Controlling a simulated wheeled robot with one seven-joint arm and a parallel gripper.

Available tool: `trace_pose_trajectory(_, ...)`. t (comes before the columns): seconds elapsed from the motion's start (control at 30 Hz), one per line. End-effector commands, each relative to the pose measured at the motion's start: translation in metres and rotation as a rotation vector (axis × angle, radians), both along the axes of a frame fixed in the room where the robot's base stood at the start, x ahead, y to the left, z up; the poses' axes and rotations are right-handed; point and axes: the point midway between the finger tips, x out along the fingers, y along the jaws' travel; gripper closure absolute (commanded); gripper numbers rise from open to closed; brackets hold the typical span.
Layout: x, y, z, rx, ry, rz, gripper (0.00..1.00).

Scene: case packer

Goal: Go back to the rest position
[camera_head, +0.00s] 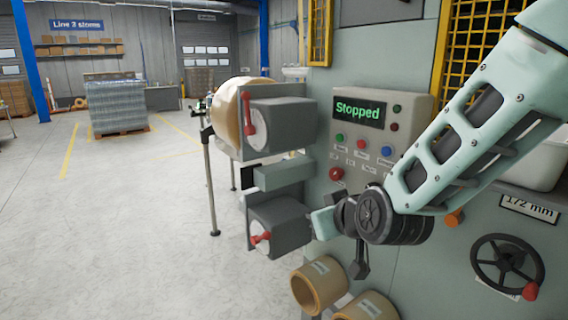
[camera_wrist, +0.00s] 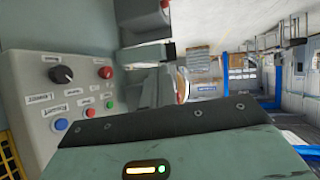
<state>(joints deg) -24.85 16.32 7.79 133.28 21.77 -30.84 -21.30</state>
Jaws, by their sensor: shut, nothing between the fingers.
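My arm reaches in from the upper right in the head view, in front of the machine's control panel (camera_head: 408,146). My gripper (camera_head: 323,222) is the small pale green end left of the dark wrist joint, below the panel and close to the grey roll holders. Its fingers are too small to make out there. In the wrist view my gripper (camera_wrist: 185,122) shows as a dark plate and pale green body along the bottom, with a lit green light. It is shut and no object shows in it. The control panel appears turned on its side in the wrist view (camera_wrist: 45,90).
The display (camera_head: 358,109) reads "Stopped". Two grey units with red handles, the upper (camera_head: 283,123) and lower (camera_head: 278,227), project left of my gripper. Tape rolls (camera_head: 319,284) sit below. A handwheel (camera_head: 507,266) is at right. Open floor (camera_head: 120,230) lies left.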

Motion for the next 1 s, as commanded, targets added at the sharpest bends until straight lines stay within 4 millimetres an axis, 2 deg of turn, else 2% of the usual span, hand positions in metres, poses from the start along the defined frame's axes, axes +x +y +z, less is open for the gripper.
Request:
trace_pose_trajectory(0.03, -0.027, 0.007, -0.004, 0.000, 0.092, 0.048, 1.00)
trace_pose_trajectory(0.1, -0.066, 0.014, -0.013, -0.017, 0.231, 0.108, 1.00)
trace_pose_trajectory(0.17, -0.101, 0.014, -0.021, -0.047, 0.347, 0.151, 1.00)
trace_pose_trajectory(0.2, -0.125, 0.012, -0.025, -0.073, 0.423, 0.175, 1.00)
trace_pose_trajectory(0.3, -0.183, -0.002, -0.034, -0.158, 0.600, 0.216, 1.00)
trace_pose_trajectory(0.4, -0.230, -0.023, -0.038, -0.255, 0.743, 0.228, 1.00)
trace_pose_trajectory(0.5, -0.264, -0.043, -0.040, -0.339, 0.842, 0.222, 1.00)
trace_pose_trajectory(0.6, -0.283, -0.057, -0.039, -0.393, 0.901, 0.213, 1.00)
trace_pose_trajectory(0.67, -0.289, -0.061, -0.039, -0.412, 0.918, 0.210, 1.00)
trace_pose_trajectory(1.0, -0.291, -0.063, -0.039, -0.417, 0.923, 0.208, 1.00)
